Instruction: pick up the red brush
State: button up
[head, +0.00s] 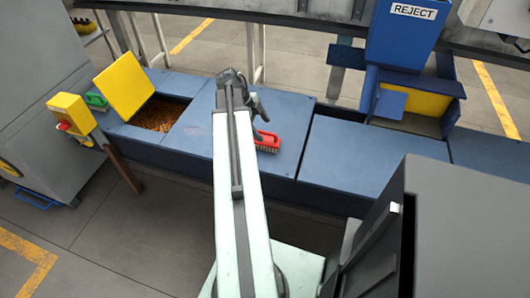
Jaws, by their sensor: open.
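The red brush (267,140) lies on the blue bench top (291,116), with its pale bristles facing down toward the near side. Its left end is partly hidden by my arm and gripper. My gripper (254,106) is at the end of my white arm, close to the brush, just above and left of it in the picture. It is open and does not hold the brush. I cannot tell the exact height of the fingers above the bench.
Left of my arm, an opening with amber contents (158,115) has a raised yellow lid (124,85). A blue REJECT chute (404,36) stands at the back right. The bench right of the red brush is clear.

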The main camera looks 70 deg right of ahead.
aim_at(269, 141)
jog(key=shift+a+b+x, duration=0.2)
jog(key=shift+b+x, duration=1.65)
jog(key=shift+x, duration=0.1)
jog(key=shift+a+b+x, duration=0.25)
jog(key=shift+b+x, duration=1.6)
jog(key=shift+x, duration=0.1)
jog(key=shift+w, duration=0.15)
grip_shut()
